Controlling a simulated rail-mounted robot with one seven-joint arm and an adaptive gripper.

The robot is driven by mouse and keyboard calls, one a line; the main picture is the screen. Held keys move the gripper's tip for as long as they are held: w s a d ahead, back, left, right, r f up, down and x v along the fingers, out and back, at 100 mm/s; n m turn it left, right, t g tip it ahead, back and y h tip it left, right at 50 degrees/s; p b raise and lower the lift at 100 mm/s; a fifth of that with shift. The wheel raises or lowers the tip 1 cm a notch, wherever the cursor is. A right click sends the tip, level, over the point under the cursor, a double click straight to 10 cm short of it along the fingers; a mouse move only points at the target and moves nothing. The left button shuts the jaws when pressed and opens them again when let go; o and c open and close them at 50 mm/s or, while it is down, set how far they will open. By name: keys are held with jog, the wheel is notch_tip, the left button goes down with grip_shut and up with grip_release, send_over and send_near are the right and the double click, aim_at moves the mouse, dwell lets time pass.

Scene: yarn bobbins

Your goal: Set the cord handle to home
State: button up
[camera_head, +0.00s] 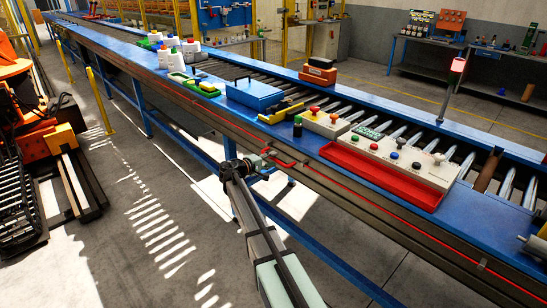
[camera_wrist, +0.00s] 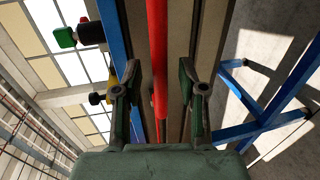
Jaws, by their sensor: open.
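A red cord (camera_head: 366,209) runs along the near side of the conveyor frame. A thicker red piece, which looks like the cord handle (camera_head: 285,163), shows just right of my gripper (camera_head: 252,163) in the head view. In the wrist view the red handle (camera_wrist: 158,35) runs down the middle, narrowing lower in the picture. My gripper (camera_wrist: 159,78) is open, with one finger on each side of the red piece and gaps between. I cannot tell the exact depth between fingers and handle.
The conveyor's blue rail (camera_head: 335,131) carries a blue box (camera_head: 254,94), white bottles (camera_head: 192,50), a button panel (camera_head: 400,158) and a red tray (camera_head: 383,181). Blue support legs (camera_head: 141,108) stand below. The floor in front is mostly free. An orange machine (camera_head: 40,125) stands at left.

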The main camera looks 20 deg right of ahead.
jog(key=shift+x, duration=0.85)
grip_shut()
